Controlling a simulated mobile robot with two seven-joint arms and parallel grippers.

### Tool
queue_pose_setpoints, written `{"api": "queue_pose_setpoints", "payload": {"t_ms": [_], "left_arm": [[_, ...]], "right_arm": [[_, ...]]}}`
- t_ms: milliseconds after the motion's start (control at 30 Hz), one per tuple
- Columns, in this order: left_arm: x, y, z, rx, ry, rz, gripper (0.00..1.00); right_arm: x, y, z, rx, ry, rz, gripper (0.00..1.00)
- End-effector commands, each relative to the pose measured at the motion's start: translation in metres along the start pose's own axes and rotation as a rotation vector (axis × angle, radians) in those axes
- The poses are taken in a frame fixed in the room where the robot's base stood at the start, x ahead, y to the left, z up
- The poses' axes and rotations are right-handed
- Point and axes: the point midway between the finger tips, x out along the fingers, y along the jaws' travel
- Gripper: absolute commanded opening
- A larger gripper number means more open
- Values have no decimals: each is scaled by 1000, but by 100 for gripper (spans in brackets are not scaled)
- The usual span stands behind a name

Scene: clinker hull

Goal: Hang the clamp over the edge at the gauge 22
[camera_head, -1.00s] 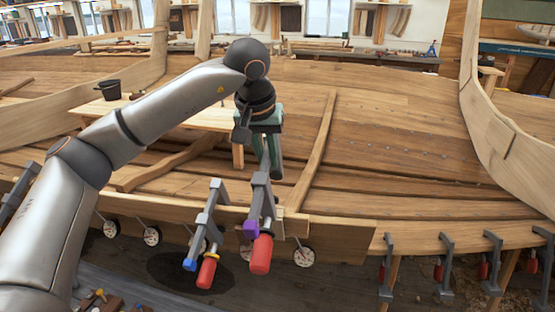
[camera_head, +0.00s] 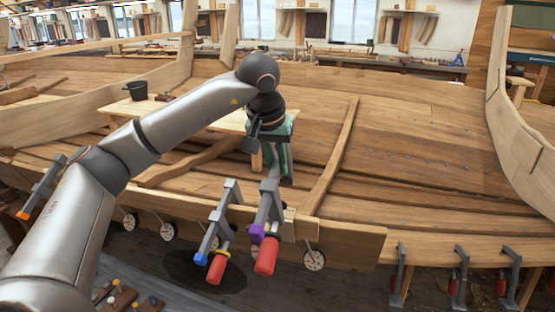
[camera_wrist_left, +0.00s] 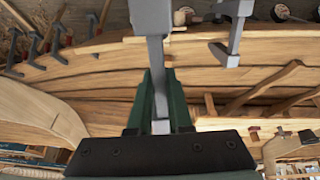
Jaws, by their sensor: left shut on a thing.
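My left gripper (camera_head: 272,174) is shut on a grey clamp (camera_head: 268,207) with a purple pad and red handle. The held clamp is at the hull's upper plank edge (camera_head: 350,235), its handle hanging outside; whether it touches the plank I cannot tell. In the left wrist view, the green fingers (camera_wrist_left: 160,112) grip the clamp's grey bar (camera_wrist_left: 157,62). White dial gauges (camera_head: 314,260) sit along the plank's outer side; their numbers are too small to read. One is just right of the held clamp. My right gripper is not in view.
A clamp with a blue pad (camera_head: 225,212) hangs on the edge just left of the held one. A clamp with an orange pad (camera_head: 42,187) is at the far left. Several grey clamps (camera_head: 461,275) line the lower right edge.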

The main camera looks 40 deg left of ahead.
Motion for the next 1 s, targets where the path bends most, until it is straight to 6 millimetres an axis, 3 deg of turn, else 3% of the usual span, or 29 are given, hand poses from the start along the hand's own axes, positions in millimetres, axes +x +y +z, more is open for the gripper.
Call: {"api": "queue_pose_setpoints", "payload": {"t_ms": [1000], "left_arm": [[72,0,9,-1,6,4,0]], "right_arm": [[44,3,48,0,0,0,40]]}}
